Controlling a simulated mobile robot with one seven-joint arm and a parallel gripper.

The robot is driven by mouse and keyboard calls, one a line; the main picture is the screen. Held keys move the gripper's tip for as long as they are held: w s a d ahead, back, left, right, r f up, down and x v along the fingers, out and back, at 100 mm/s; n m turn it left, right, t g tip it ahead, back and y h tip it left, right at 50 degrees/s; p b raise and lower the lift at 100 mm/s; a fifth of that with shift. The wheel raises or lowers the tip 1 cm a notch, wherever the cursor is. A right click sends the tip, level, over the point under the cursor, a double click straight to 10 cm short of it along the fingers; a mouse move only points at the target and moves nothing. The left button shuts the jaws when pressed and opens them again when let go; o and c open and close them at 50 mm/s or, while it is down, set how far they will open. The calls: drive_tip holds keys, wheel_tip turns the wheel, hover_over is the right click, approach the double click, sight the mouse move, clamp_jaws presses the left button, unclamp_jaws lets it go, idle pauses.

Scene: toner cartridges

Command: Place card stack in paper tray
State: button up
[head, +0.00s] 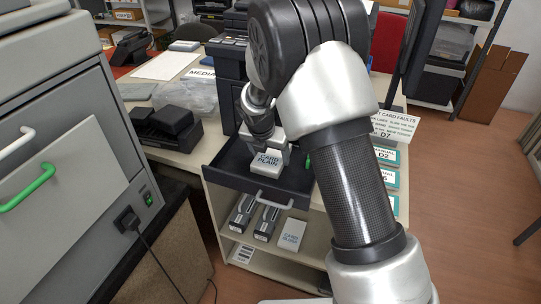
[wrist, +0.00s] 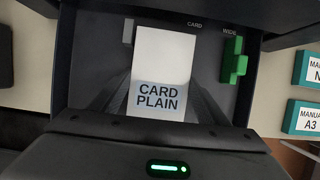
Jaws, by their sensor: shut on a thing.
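The card stack (head: 266,164), a white block labelled "CARD PLAIN", is between the fingers of my gripper (head: 268,150). My gripper is shut on it. In the wrist view the stack (wrist: 160,98) lies between the two dark fingers, its label toward my palm. The paper tray (head: 232,181) is a dark, pulled-out drawer with a light handle, below the stack. In the wrist view the tray (wrist: 88,50) surrounds the stack, with "CARD" marked at its far side. I cannot tell whether the stack touches the tray floor.
A green guide (wrist: 234,62) stands in the tray, right of the stack. Manual boxes (head: 388,178) are right of the tray. A shelf below holds a second card stack (head: 292,235) and dark cartridges (head: 254,218). A grey machine (head: 70,130) stands at left.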

drive_tip(key=shift+f, duration=0.15)
drive_tip(key=o, duration=1.4)
drive_tip(key=shift+c, duration=0.2)
drive_tip(key=s+d+r+m+p, duration=0.1)
drive_tip(key=s+r+m, duration=0.25)
drive_tip(key=r, duration=0.55)
drive_tip(key=s+d+r+m+p, duration=0.15)
drive_tip(key=s+r, duration=0.25)
drive_tip(key=r, duration=0.4)
drive_tip(key=s+d+r+m, duration=0.3)
drive_tip(key=s+m, duration=0.5)
drive_tip(key=m, duration=0.1)
drive_tip(key=s+d+r+m+t+y, duration=0.1)
drive_tip(key=s+d+r+m, duration=0.2)
drive_tip(key=s+m, duration=0.5)
drive_tip(key=s+d+r+m, duration=0.3)
drive_tip(key=s+r+m, duration=0.1)
drive_tip(key=s+m, duration=0.5)
drive_tip(key=shift+s+d+r+m+t+y, duration=0.15)
drive_tip(key=shift+d+m+t+y, duration=0.15)
